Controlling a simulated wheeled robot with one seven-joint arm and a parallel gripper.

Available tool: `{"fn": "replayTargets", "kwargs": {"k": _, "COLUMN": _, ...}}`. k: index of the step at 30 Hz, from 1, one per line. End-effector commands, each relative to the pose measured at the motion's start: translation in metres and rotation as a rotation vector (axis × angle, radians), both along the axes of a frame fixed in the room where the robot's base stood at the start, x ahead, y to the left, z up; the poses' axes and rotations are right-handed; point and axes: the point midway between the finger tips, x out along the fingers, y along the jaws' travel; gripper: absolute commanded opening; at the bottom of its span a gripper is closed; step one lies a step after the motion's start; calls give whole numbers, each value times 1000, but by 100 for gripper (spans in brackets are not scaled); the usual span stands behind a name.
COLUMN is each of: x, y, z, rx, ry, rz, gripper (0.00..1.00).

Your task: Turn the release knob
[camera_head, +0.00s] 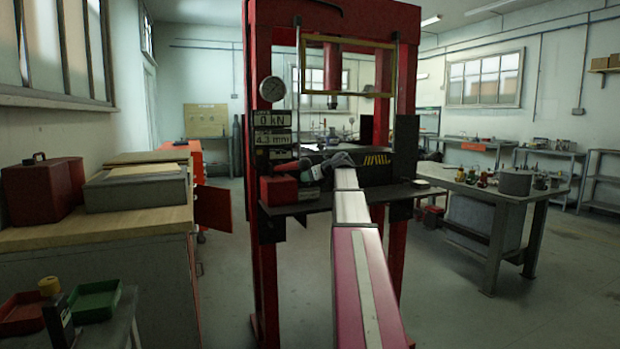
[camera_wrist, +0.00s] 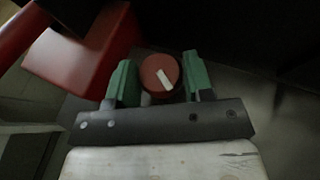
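The release knob (camera_wrist: 158,74) is a round red-brown knob with a white pointer mark that tilts up-left to lower-right in the wrist view. My gripper (camera_wrist: 160,78) has two green fingers, one on each side of the knob. The right finger is very close to the knob; a narrow gap shows at the left finger. Contact cannot be made out. In the head view my gripper (camera_head: 312,170) is at the front of the red press (camera_head: 262,110), beside a red box (camera_head: 278,190). The knob itself cannot be made out in the head view.
The press has a gauge (camera_head: 271,89) and displays reading 0 kN and 4.3 mm (camera_head: 272,128). A dark shelf (camera_head: 290,209) lies below my gripper. A wooden-topped bench (camera_head: 100,234) stands left, a metal workbench (camera_head: 497,194) right. The floor between is open.

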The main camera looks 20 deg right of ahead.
Motion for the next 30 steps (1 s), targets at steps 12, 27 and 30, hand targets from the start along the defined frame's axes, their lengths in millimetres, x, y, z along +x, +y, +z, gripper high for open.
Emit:
{"fn": "replayTargets", "kwargs": {"k": 12, "x": 1, "y": -1, "z": 0, "rx": 2, "ry": 1, "rz": 32, "gripper": 20}}
{"fn": "replayTargets", "kwargs": {"k": 27, "x": 5, "y": -4, "z": 2, "rx": 1, "ry": 0, "rz": 363, "gripper": 20}}
{"fn": "replayTargets", "kwargs": {"k": 30, "x": 5, "y": -5, "z": 1, "rx": 1, "ry": -1, "rz": 437, "gripper": 20}}
